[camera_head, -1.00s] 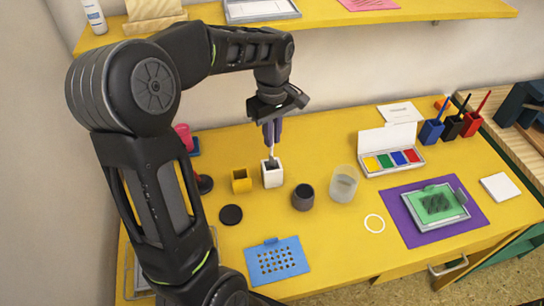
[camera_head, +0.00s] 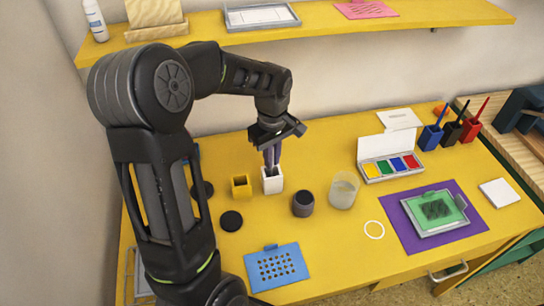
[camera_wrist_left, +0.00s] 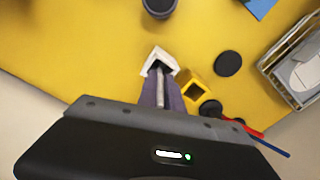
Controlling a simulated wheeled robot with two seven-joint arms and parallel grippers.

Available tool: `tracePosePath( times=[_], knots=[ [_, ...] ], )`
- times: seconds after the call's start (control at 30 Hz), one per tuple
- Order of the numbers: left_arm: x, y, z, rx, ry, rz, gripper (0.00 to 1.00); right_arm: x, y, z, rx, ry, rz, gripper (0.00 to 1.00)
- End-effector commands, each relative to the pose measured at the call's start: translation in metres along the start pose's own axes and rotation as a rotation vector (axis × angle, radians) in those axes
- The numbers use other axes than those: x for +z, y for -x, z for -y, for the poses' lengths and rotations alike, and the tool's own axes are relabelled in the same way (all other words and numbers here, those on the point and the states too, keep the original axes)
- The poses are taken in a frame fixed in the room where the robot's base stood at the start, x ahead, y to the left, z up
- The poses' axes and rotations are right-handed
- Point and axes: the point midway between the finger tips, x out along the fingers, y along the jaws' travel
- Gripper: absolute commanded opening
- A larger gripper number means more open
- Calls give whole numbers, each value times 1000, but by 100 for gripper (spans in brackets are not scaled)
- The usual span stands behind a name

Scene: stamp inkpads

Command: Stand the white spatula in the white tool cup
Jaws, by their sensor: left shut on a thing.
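The white tool cup (camera_head: 273,184) stands upright on the yellow table, and it also shows in the left wrist view (camera_wrist_left: 157,57). My left gripper (camera_head: 271,163) points down right above the cup, its fingertips at about the height of the rim. It is shut on the white spatula (camera_wrist_left: 160,88), a thin pale handle between the purple fingers in the left wrist view. The spatula's lower end goes into the mouth of the cup and is hidden there. I cannot tell whether it touches the bottom. My right gripper does not show.
A yellow cup (camera_head: 241,187) stands close to the left of the white cup. A dark grey cup (camera_head: 303,203) and a clear beaker (camera_head: 343,191) stand to the right. A black disc (camera_head: 231,220) and a blue perforated plate (camera_head: 276,266) lie in front. The shelf (camera_head: 330,36) hangs behind.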

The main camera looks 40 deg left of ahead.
Motion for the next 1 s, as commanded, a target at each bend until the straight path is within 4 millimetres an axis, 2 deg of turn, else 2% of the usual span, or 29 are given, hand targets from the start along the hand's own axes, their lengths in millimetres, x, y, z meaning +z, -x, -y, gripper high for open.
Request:
tracePosePath(
  times=[0.17, 0.2, 0.47, 0.83, 1.0],
  knots=[
    [0, -4, 0, 0, 0, 0, 0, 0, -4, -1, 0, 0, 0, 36],
    [0, -3, 0, 1, 0, 0, 12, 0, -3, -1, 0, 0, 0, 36],
    [0, -3, 0, 1, 0, 0, 32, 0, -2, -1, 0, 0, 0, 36],
    [0, 3, 0, 2, 1, -1, 32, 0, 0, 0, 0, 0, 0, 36],
    [0, 25, -1, 5, 1, -2, 32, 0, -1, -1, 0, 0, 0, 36]
  ],
)
